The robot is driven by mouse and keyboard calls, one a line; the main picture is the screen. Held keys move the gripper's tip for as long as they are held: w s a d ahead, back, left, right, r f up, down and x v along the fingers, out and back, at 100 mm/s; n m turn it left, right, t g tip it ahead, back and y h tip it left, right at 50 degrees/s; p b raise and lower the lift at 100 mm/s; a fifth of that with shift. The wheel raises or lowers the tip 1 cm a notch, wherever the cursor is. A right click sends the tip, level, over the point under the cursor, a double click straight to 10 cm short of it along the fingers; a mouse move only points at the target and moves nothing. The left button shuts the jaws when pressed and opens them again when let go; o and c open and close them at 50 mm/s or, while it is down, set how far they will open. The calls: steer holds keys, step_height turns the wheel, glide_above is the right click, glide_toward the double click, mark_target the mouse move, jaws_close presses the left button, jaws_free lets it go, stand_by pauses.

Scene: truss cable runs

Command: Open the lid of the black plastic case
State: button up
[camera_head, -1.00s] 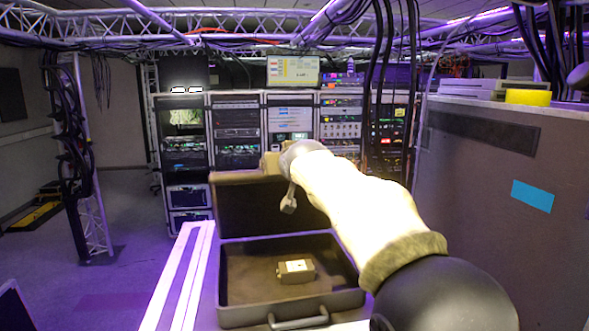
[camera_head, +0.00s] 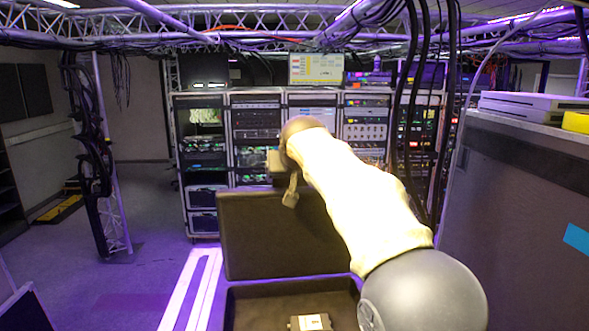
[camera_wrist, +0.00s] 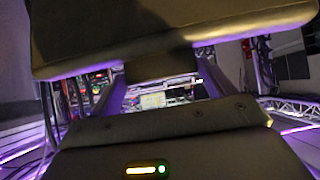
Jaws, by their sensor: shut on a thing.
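The black plastic case stands with its lid (camera_head: 262,240) raised steeply at the back, its dark inner face toward the head camera. The case's lower part (camera_head: 230,308) shows at the bottom of the head view, its front cut off. My gripper (camera_head: 282,170) is at the lid's upper edge, shut on the lid; my arm partly hides the fingers and the lid's right side. In the wrist view, the dark lid (camera_wrist: 170,25) fills the top, and my gripper (camera_wrist: 160,72) meets a dark part below its edge. I cannot make out the exact contact.
A small pale box (camera_head: 310,322) lies inside the case. Equipment racks (camera_head: 255,135) stand behind. Black cables (camera_head: 408,110) hang right of my arm. A grey partition (camera_head: 510,220) stands at right.

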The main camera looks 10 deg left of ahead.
steer(key=shift+w+r, duration=0.2)
steer(key=shift+w, duration=0.1)
steer(key=shift+s, duration=0.15)
steer(key=o, duration=1.1)
steer(key=shift+o, duration=1)
steer(key=shift+s, duration=0.1)
steer(key=b+v, duration=0.4)
steer(key=v, duration=1.3)
steer(key=shift+s+b, duration=0.2)
steer(key=shift+b, duration=0.15)
steer(key=shift+r, duration=0.1)
